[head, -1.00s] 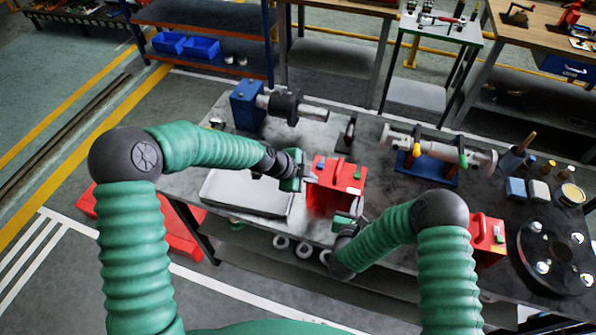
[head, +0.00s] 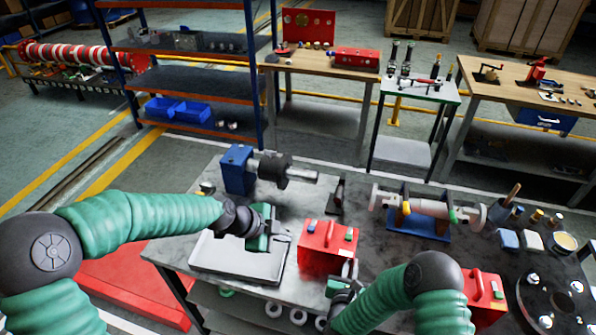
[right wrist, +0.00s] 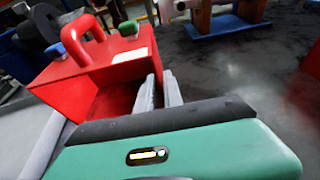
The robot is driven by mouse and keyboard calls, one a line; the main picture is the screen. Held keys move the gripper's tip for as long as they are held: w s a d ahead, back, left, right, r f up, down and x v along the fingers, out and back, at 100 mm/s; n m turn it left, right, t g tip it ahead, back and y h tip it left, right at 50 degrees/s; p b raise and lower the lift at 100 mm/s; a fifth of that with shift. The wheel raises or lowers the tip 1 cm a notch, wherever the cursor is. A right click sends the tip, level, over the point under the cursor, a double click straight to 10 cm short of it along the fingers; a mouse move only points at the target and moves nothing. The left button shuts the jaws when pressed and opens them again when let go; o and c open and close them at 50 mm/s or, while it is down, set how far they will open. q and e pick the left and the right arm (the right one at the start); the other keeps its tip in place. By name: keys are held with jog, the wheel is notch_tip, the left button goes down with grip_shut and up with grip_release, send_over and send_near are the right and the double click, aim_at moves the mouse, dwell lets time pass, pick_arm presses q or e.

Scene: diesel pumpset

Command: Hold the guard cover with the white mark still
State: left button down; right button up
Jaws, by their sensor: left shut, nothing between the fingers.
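The red guard cover (head: 325,245) stands on the dark bench, with a red handle, a blue and a green knob and a white mark on top. In the right wrist view the cover (right wrist: 75,88) shows its white mark (right wrist: 128,58) close to my fingers. My right gripper (head: 350,268) is at its near right edge; in the right wrist view its fingers (right wrist: 159,92) are close together at the cover's side wall, apparently closed on it. The contact is partly hidden. My left gripper (head: 284,238) is shut and empty, just left of the cover and apart from it, above the grey tray.
The grey tray (head: 215,262) lies left of the cover. A second red cover (head: 488,297) is at the right, partly behind my right arm. A shaft on a blue stand (head: 418,222), a blue block with a shaft (head: 237,170) and a dark flange disc (head: 553,300) stand around.

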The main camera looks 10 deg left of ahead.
jog(key=o, duration=0.3)
